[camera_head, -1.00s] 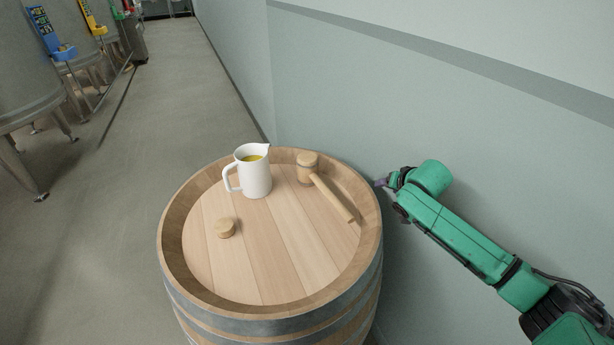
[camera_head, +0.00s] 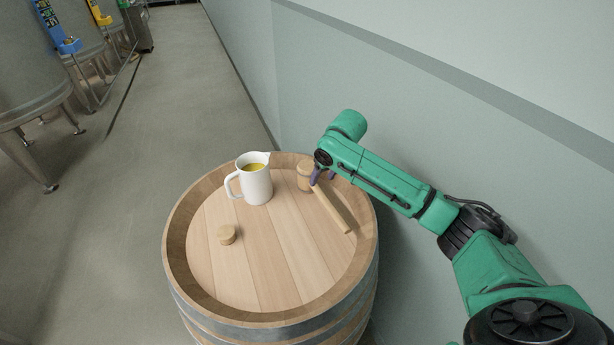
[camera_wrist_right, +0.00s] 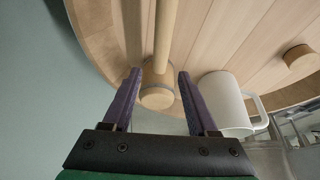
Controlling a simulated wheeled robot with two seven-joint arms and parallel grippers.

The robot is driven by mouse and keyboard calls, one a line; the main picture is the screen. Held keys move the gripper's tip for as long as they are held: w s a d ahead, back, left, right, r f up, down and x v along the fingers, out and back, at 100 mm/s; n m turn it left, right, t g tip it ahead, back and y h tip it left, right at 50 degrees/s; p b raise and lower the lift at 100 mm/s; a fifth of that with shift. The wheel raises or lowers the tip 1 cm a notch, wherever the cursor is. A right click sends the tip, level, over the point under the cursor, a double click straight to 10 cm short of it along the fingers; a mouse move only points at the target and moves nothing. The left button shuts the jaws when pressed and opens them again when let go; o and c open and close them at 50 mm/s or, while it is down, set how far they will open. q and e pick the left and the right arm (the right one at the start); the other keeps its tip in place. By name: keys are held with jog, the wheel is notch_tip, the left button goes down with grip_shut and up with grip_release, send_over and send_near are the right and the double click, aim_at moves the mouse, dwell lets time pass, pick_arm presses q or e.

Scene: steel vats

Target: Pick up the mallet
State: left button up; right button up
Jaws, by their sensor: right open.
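The wooden mallet lies on the barrel top, its head (camera_head: 305,177) toward the back and its handle (camera_head: 333,211) pointing toward the front right. My right gripper (camera_head: 321,178) is just above the mallet, near where head and handle meet, and partly hides it. In the right wrist view the purple fingers of the right gripper (camera_wrist_right: 156,85) are spread apart. The mallet head (camera_wrist_right: 157,96) and handle (camera_wrist_right: 165,35) show between them in that view. I cannot tell how far above the mallet the fingers are. My left gripper is not in view.
A white jug (camera_head: 256,184) with yellow liquid stands left of the mallet, close to a finger in the wrist view (camera_wrist_right: 225,103). A cork bung (camera_head: 227,235) sits on the barrel (camera_head: 176,245). A wall is close behind. Steel vats (camera_head: 40,75) stand far left.

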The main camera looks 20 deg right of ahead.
aim_at(317, 186)
jog(key=p+x, duration=0.1)
jog(key=x, duration=0.2)
jog(key=p+x, duration=0.1)
jog(key=x, duration=0.2)
jog(key=shift+w+f, duration=0.2)
jog(key=shift+w, duration=0.2)
jog(key=shift+w+f, duration=0.1)
jog(key=shift+f, duration=0.2)
grip_shut()
dwell(0.5)
jog(key=shift+w+r, duration=0.15)
jog(key=shift+w, duration=0.05)
